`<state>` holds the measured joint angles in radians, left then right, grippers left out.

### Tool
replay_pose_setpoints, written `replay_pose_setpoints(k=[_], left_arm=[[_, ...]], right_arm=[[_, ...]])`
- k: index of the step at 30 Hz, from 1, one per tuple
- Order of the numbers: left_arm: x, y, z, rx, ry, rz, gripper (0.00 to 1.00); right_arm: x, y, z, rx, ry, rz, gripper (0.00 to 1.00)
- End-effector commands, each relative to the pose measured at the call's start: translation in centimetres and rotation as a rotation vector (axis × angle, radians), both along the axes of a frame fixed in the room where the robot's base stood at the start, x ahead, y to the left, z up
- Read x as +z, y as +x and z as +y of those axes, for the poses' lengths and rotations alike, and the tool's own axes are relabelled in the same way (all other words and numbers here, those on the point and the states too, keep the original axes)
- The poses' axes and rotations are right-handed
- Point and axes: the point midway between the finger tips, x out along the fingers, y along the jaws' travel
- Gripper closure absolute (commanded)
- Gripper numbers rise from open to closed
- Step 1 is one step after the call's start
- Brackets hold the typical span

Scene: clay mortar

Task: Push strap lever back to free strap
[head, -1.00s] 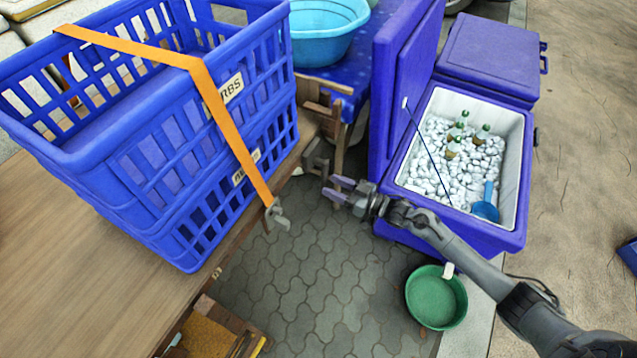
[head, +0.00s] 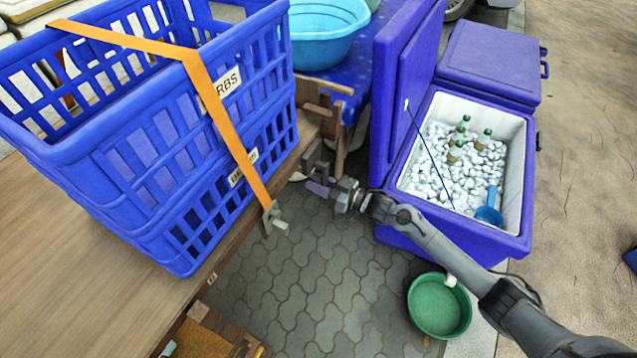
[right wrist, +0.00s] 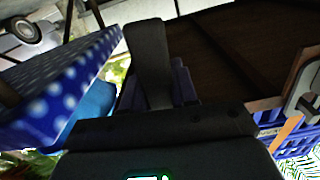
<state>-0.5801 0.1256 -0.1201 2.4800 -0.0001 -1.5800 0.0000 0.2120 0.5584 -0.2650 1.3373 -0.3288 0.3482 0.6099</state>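An orange strap (head: 222,112) runs over the blue crates (head: 150,160) and down their near side. At its lower end a grey metal strap lever (head: 274,217) sits at the table's edge. My right gripper (head: 318,187), with purplish fingertips, is beside the table edge, to the right of and above the lever, apart from it. Its finger gap is not clear. In the right wrist view a dark bar covers the middle, with purple finger parts (right wrist: 184,84) beside it; the strap (right wrist: 284,132) and the grey lever (right wrist: 303,102) show at the right edge. My left gripper is not in view.
A grey bracket-like piece (head: 314,156) on the table's edge is close to my right gripper. A blue cooler (head: 455,238) with ice and bottles stands right. A green basin (head: 438,306) is on the paving. Free room lies over the paving (head: 310,270).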

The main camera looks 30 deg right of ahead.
Motion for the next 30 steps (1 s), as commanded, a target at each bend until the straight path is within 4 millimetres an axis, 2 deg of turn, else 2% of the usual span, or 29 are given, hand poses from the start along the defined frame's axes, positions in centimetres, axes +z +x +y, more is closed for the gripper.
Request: replay_pose_setpoints(k=[1,4,16,30], left_arm=[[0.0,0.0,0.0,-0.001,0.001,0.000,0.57],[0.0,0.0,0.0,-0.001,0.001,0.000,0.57],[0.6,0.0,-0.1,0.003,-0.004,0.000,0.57],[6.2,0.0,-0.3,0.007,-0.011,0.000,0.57]], right_arm=[[0.0,0.0,0.0,0.000,0.000,0.000,0.85],[0.0,0.0,0.0,0.000,0.000,0.000,1.00],[0.2,-0.1,0.1,0.000,0.018,0.010,1.00],[1.2,-1.1,1.8,-0.001,0.251,0.155,1.00]])
